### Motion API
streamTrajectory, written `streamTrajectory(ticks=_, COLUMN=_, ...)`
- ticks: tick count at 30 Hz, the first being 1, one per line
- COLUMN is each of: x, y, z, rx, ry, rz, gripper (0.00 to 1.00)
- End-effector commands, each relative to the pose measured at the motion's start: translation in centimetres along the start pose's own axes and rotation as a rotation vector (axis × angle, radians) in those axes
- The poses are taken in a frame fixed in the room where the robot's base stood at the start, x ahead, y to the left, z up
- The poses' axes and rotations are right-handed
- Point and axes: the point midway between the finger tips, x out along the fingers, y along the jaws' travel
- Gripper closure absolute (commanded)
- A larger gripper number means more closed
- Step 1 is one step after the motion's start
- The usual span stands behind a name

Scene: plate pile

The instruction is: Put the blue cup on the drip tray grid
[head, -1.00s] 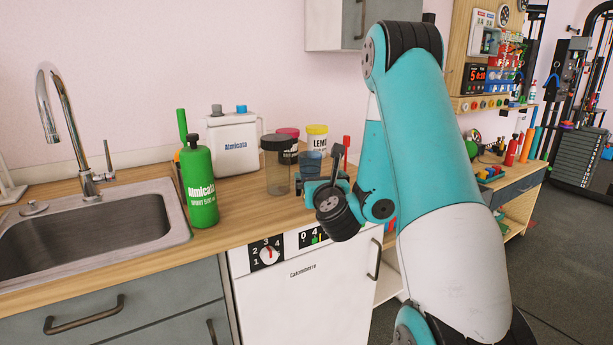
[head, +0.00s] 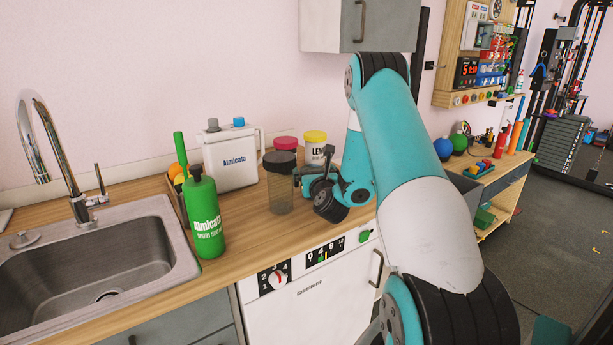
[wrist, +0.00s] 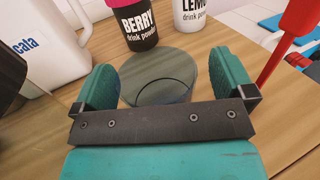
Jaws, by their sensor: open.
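My gripper (wrist: 163,84) is open, with one teal finger on each side of a translucent grey-blue cup (wrist: 160,70) in the wrist view. The cup looks like the blue cup; its lower part is hidden by the gripper's dark crossbar. Contact with the fingers cannot be made out. In the head view my gripper (head: 312,174) is low over the wooden counter, beside a clear shaker with a black lid, and covers the cup. I cannot make out the drip tray grid in either view.
The shaker (head: 281,192) stands just left of my gripper. Behind are pink-lidded (head: 286,146) and yellow-lidded (head: 315,148) tubs and a white jug (head: 232,160). A green bottle (head: 204,215) and sink (head: 95,260) are further left. A red upright object (wrist: 292,30) stands right in the wrist view.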

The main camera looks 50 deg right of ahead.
Motion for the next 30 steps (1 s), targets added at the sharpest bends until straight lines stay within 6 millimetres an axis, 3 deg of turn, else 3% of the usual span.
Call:
streamTrajectory(ticks=8, x=0.17, y=0.55, z=-0.08, rx=0.000, ry=0.000, rz=0.010, gripper=0.00)
streamTrajectory(ticks=14, x=0.15, y=0.55, z=-0.14, rx=0.000, ry=0.001, rz=0.010, gripper=0.44)
streamTrajectory(ticks=17, x=0.16, y=0.48, z=-0.13, rx=0.001, ry=0.001, rz=0.009, gripper=0.53)
streamTrajectory(ticks=30, x=0.16, y=0.23, z=0.58, rx=0.000, ry=0.001, rz=0.005, gripper=0.53)
